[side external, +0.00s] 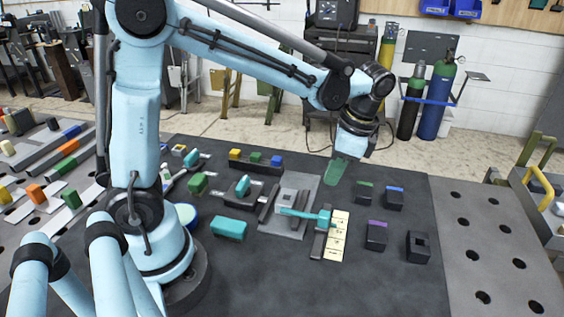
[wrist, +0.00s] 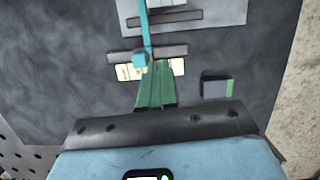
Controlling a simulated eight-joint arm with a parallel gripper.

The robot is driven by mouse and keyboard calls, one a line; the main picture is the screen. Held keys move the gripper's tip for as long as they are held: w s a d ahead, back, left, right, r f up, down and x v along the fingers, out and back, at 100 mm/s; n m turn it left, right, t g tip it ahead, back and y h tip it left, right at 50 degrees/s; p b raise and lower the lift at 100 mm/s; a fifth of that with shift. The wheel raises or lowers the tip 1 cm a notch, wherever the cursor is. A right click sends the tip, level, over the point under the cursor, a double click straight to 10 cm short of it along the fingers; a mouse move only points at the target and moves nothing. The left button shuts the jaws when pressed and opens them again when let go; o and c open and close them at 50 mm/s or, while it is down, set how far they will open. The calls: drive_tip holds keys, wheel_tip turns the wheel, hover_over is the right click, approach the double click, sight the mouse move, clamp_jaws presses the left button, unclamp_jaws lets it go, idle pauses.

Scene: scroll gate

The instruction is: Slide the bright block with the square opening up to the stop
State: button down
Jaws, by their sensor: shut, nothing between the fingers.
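A pale block with a square opening (side external: 286,197) appears to sit on a light grey plate (side external: 299,222) between dark rails in the side view. A teal bar (side external: 300,213) crosses the front of the plate and ends in a teal knob (side external: 324,218) beside a cream marked strip (side external: 337,240). In the wrist view the teal bar (wrist: 146,25) and its knob (wrist: 140,60) show just beyond the fingertips. My gripper (side external: 334,182) has green fingers and is shut and empty, above and behind the strip. It also shows in the wrist view (wrist: 156,66). I cannot tell whether it touches the knob.
Dark blocks with green (side external: 364,186), blue (side external: 394,190) and purple (side external: 377,224) tops stand to the right. A dark block with a square recess (side external: 418,246) stands front right. A teal block (side external: 229,229) lies left of the plate. The mat's front is clear.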

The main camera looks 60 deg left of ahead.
sight(293, 204)
drive_tip(key=x, duration=0.8)
drive_tip(key=shift+s+a+r, duration=0.1)
drive_tip(key=shift+s+a, duration=1)
drive_tip(key=shift+s, duration=0.1)
drive_tip(key=shift+s+a, duration=0.25)
drive_tip(key=shift+s, duration=0.05)
drive_tip(key=shift+s+a, duration=0.5)
drive_tip(key=shift+s, duration=0.1)
drive_tip(key=shift+w, duration=0.1)
